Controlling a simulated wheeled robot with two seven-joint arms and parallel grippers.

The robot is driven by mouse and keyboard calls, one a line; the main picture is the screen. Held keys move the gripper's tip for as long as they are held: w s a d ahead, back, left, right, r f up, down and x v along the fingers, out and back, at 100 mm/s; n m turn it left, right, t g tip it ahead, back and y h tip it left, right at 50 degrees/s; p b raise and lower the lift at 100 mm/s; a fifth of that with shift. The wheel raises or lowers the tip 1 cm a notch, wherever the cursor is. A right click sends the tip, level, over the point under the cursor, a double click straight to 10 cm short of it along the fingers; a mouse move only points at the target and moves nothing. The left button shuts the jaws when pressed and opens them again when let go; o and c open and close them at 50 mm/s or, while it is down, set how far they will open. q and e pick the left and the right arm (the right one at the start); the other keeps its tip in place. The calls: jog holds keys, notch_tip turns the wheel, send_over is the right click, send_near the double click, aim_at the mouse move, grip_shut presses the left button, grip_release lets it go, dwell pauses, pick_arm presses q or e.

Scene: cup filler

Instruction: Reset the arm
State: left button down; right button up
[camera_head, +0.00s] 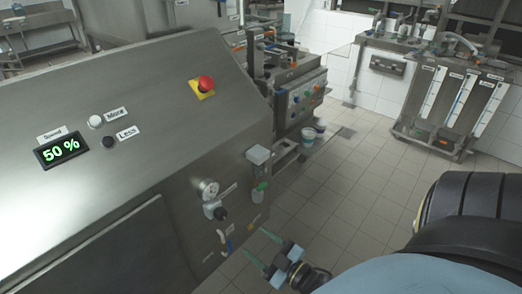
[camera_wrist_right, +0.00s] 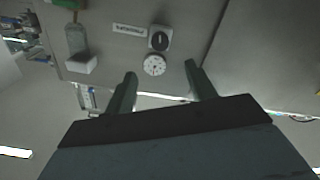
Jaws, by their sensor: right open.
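My right gripper (camera_head: 262,252) is at the lower middle of the head view, its fingers spread apart with nothing between them. It is apart from the machine's side panel, which carries a gauge and a green-tipped valve (camera_head: 260,190). In the right wrist view, the two fingers of my right gripper (camera_wrist_right: 160,85) stand open. A round white gauge or dial (camera_wrist_right: 154,64) shows beyond and between them. My left gripper is in neither view.
A large steel machine (camera_head: 150,85) fills the left, with a 50 % display (camera_head: 62,149) and a red emergency button (camera_head: 206,83). A second control unit (camera_head: 300,97) stands behind it. The tiled floor (camera_head: 345,190) is clear to the right, before a panelled unit (camera_head: 452,100).

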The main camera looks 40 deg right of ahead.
dwell(0.4)
jog(key=s+a+f+m+g, duration=0.1)
jog(key=s+f+g, duration=0.35)
jog(key=f, duration=0.65)
jog(key=s+a+f+m+g, duration=0.15)
jog(key=s+f+g, duration=0.3)
jog(key=f, duration=0.65)
jog(key=s+a+f+g, duration=0.1)
jog(key=s+f+g, duration=0.3)
jog(key=s, duration=0.6)
jog(key=s+a+f+g+h, duration=0.1)
jog(key=s+f+g, duration=0.3)
jog(key=s+f, duration=0.5)
jog(key=shift+s+a+m, duration=0.45)
jog(key=shift+s+a, duration=0.05)
jog(key=shift+s, duration=0.4)
